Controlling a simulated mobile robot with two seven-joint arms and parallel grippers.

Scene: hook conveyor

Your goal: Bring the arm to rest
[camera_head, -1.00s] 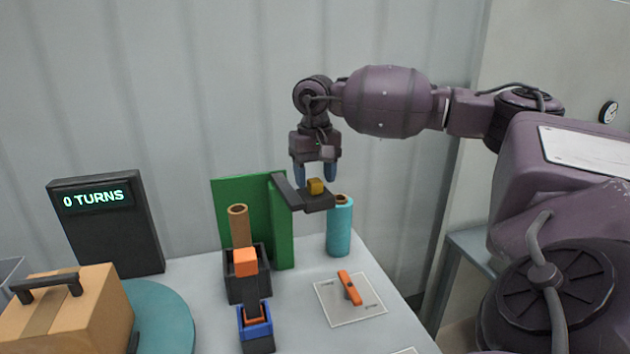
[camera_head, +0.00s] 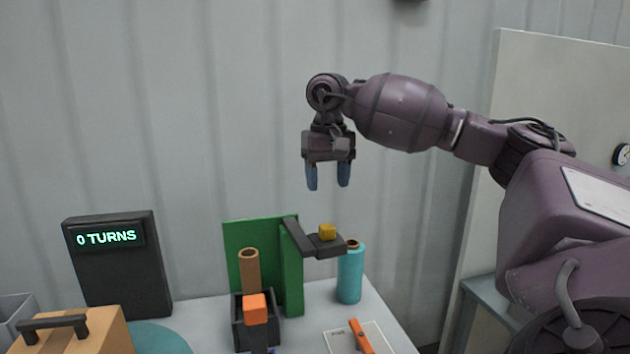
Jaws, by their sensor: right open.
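My right gripper (camera_head: 328,178) hangs with its two blue fingers pointing down, apart and empty. There is a clear gap between the fingertips and the block. My right arm (camera_head: 405,112) comes in from the right side. My left gripper is not in view.
A teal cylinder (camera_head: 350,275) stands beside the ledge. A brown tube (camera_head: 249,272) and an orange block (camera_head: 256,309) are at a dark holder. A black display (camera_head: 118,262) reads "0 TURNS". A cardboard box (camera_head: 75,335) and an orange bar (camera_head: 360,336) are in front.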

